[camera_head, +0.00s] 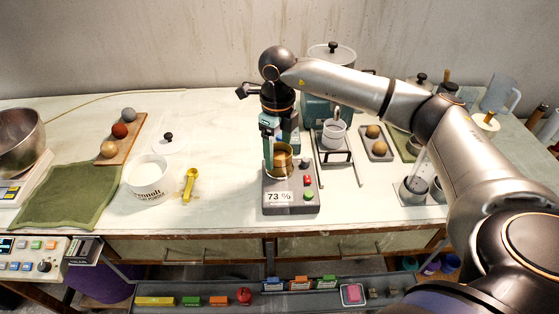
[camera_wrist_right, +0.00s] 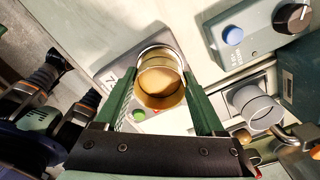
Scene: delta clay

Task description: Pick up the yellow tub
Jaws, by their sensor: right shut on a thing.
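The yellow tub (camera_head: 281,162) is a small round cup, brassy yellow, at the rear of a grey device with a "73 %" display (camera_head: 279,197). My right gripper (camera_head: 281,150) reaches down from above with a finger on each side of the tub. In the right wrist view the tub (camera_wrist_right: 161,84) is upright between the two green fingers (camera_wrist_right: 160,95), open end towards the camera, with yellow-brown inside. The gripper is shut on it. I cannot tell whether the tub touches the device. My left gripper is not in view.
A white tub (camera_head: 148,180) and a yellow scoop (camera_head: 190,184) stand to the left on the bench. The bench front left of the device is clear.

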